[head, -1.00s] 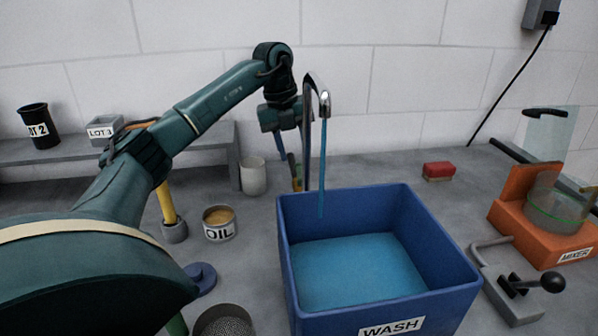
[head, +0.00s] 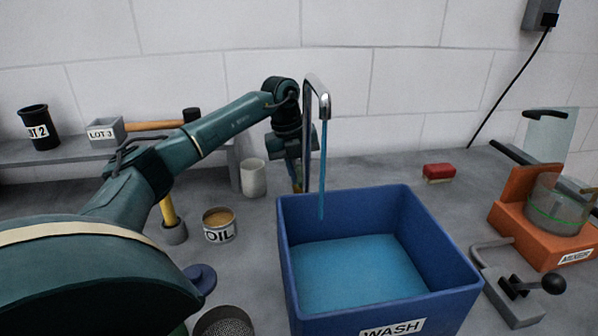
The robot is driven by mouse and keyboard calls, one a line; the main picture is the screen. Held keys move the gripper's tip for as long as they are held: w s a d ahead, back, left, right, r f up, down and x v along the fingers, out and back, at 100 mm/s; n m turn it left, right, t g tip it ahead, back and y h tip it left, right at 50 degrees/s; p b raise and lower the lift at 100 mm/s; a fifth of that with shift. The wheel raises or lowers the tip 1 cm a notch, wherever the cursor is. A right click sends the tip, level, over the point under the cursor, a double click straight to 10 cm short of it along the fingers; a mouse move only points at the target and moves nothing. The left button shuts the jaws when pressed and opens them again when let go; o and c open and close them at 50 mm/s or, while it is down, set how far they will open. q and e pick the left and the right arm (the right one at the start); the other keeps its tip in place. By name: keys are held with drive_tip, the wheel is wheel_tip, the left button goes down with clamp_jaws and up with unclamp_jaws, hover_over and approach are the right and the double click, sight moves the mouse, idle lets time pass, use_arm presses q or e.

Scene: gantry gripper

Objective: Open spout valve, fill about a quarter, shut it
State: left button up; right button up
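The spout (head: 307,130) is a tall chrome pipe that bends over at the top. A thin blue stream (head: 323,170) runs from its mouth into the blue tub labelled WASH (head: 300,205). Blue water (head: 355,270) covers the tub's floor; the walls stand well above it. My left gripper (head: 297,180) points down behind the tub's back left corner, beside the spout's pipe. A small yellow piece shows at its tip; I cannot tell whether it belongs to the valve. The fingers are mostly hidden, and no valve handle shows clearly. My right gripper is out of view.
An OIL tin (head: 219,225), a pale cup (head: 253,178) and a yellow-handled tool (head: 168,211) stand left of the tub. A hammer (head: 155,126) lies on the shelf. A red block (head: 438,172), an orange mixer (head: 535,225) and a black-knobbed lever (head: 552,284) are to the right.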

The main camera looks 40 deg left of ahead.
use_arm(q)
clamp_jaws()
drive_tip(key=shift+r+n+p, duration=0.15)
drive_tip(key=shift+n+p, duration=0.15)
drive_tip(key=shift+p, duration=0.3)
drive_tip(key=o, duration=0.5)
unclamp_jaws()
wheel_tip(320, 180, up, 13)
drive_tip(key=s+a, duration=0.1)
drive_tip(key=s, duration=0.1)
drive_tip(key=shift+a, duration=0.25)
drive_tip(key=shift+f, duration=0.2)
